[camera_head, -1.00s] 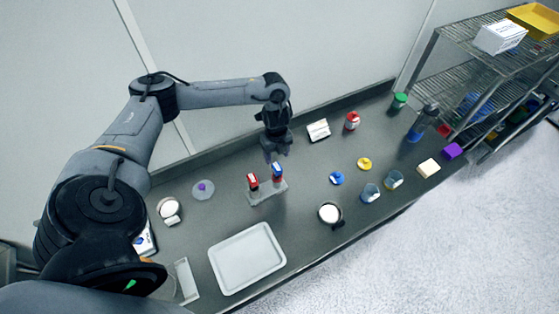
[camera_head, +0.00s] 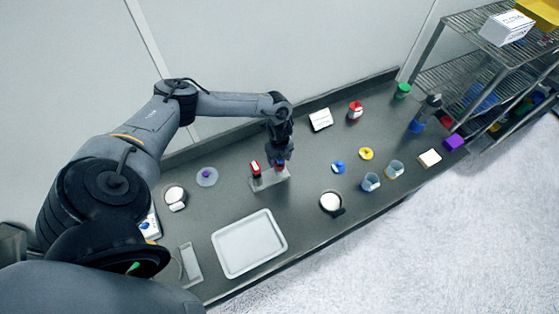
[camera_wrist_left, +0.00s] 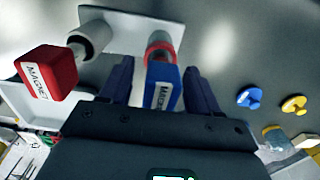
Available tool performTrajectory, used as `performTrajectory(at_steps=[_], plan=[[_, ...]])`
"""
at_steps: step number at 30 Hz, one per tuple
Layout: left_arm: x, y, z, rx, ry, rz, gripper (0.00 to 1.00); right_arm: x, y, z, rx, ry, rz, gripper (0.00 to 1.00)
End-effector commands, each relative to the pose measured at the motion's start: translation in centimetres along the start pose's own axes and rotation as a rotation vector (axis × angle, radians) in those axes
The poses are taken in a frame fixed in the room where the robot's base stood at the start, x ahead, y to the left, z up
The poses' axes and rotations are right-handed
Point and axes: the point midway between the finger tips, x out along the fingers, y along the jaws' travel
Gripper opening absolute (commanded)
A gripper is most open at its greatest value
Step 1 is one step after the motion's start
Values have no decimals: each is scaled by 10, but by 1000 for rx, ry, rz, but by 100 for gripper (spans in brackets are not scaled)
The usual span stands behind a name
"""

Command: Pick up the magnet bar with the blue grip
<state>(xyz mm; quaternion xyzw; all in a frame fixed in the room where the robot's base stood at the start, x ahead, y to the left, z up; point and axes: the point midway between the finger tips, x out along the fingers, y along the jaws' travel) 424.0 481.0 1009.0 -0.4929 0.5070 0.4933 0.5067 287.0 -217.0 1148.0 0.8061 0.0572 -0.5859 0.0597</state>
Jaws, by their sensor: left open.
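The magnet bar with the blue grip (camera_wrist_left: 163,88) stands in a holder (camera_wrist_left: 203,35), its "MAGNET" label facing the left wrist view. In the head view the blue grip is mostly hidden by my gripper. My left gripper (camera_head: 279,160) is open and reaches down over it. In the wrist view the left gripper's fingers (camera_wrist_left: 158,70) lie on both sides of the blue grip, with a small gap visible on each side. The magnet bar with the red grip (camera_wrist_left: 48,82) stands beside it in the same holder, just outside the left finger. My right gripper is not in view.
A white tray (camera_head: 218,240) lies in front of the holder. A blue knobbed piece (camera_head: 338,167), a yellow one (camera_head: 366,154) and clear beakers (camera_head: 371,182) stand to the right.

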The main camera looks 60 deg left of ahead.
Motion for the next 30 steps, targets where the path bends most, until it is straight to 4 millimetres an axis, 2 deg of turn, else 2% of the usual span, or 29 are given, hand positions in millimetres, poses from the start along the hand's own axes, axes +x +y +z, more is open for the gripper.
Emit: performTrajectory(at_steps=[6,7,18,26,30], plan=[[1,0,0,0,0,0,62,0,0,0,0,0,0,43],[1,0,0,0,0,0,59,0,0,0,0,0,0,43],[1,0,0,0,0,0,2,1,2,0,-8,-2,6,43],[0,0,0,0,0,-1,0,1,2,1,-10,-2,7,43],[-7,-1,0,1,1,-2,0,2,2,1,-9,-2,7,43]])
